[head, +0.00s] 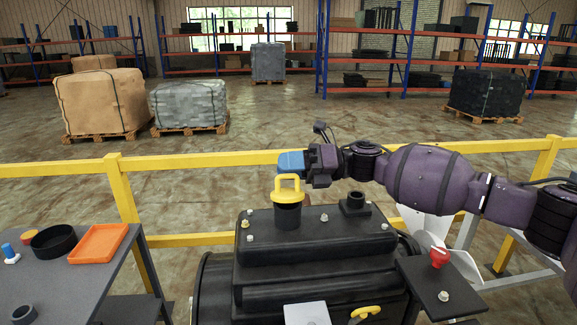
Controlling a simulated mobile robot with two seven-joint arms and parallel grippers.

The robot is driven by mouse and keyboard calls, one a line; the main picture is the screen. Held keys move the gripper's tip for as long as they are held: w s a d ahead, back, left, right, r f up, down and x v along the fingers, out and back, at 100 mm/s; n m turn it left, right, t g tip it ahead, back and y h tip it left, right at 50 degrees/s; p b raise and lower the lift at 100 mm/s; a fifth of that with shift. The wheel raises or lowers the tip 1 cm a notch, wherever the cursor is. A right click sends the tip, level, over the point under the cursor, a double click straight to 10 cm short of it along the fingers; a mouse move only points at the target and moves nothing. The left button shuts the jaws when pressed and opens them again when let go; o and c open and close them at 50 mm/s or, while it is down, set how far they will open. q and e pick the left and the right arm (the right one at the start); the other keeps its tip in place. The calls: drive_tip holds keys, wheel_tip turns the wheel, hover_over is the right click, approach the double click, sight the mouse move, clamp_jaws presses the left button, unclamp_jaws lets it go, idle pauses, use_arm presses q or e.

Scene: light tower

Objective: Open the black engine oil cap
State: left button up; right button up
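The black engine block (315,235) stands in the middle of the head view. A small all-black cap (354,204) sits on its top, to the right. My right gripper (291,163) has blue fingertips and comes in from the right. In the picture it overlaps the top of the yellow handle; whether it touches the handle I cannot tell. The finger gap is not visible. My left gripper is not in view.
A yellow railing (200,162) runs behind the engine. A red knob (439,257) stands on a black plate at the right. A grey table (60,285) at the left holds an orange tray (98,244) and a black round dish (54,242). Wrapped pallets and shelves stand farther back.

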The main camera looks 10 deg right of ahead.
drive_tip(key=shift+w+d, duration=0.1)
drive_tip(key=shift+d, duration=0.25)
drive_tip(key=d+b, duration=0.2)
drive_tip(key=d, duration=0.8)
